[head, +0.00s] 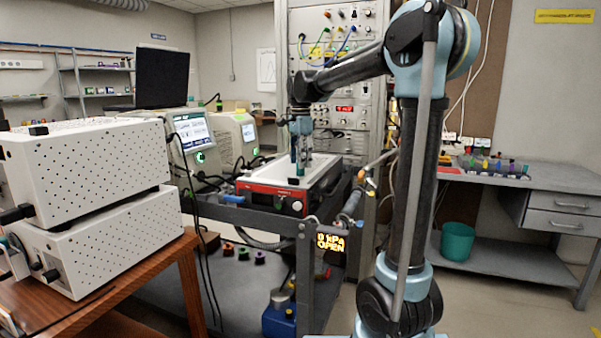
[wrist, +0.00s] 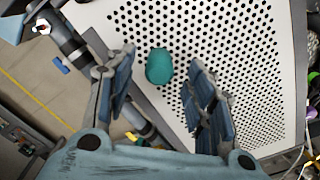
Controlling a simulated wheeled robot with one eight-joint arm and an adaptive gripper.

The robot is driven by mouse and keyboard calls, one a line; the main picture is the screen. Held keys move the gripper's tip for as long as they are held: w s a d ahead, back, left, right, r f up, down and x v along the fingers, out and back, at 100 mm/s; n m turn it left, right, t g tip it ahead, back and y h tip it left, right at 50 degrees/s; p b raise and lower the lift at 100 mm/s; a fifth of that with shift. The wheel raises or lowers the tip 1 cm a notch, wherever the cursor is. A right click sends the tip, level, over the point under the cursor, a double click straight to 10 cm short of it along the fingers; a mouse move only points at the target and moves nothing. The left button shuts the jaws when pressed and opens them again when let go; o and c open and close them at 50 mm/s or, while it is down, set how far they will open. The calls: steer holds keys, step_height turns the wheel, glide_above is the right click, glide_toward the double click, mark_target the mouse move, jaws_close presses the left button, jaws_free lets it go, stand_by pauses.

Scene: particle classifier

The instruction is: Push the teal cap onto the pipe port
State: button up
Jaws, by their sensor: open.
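The teal cap (wrist: 159,67) lies on the white perforated top of the instrument in the wrist view. My gripper (wrist: 161,78) is open, with one finger on each side of the cap and a gap showing on both sides. A grey pipe (head: 351,203) runs along the cart's right side. Its fittings also show beyond the plate's edge in the wrist view (wrist: 72,47). Which end is the port, I cannot tell.
A lit sign (head: 331,242) reads 0 kPA OPEN on the cart's front. White perforated boxes (head: 85,165) stand on a wooden table at left. Several coloured caps (head: 243,254) sit on the lower shelf. A teal bin (head: 458,241) stands at right.

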steer(key=shift+f, duration=1.15)
steer(key=c, duration=1)
steer(key=shift+o, duration=0.2)
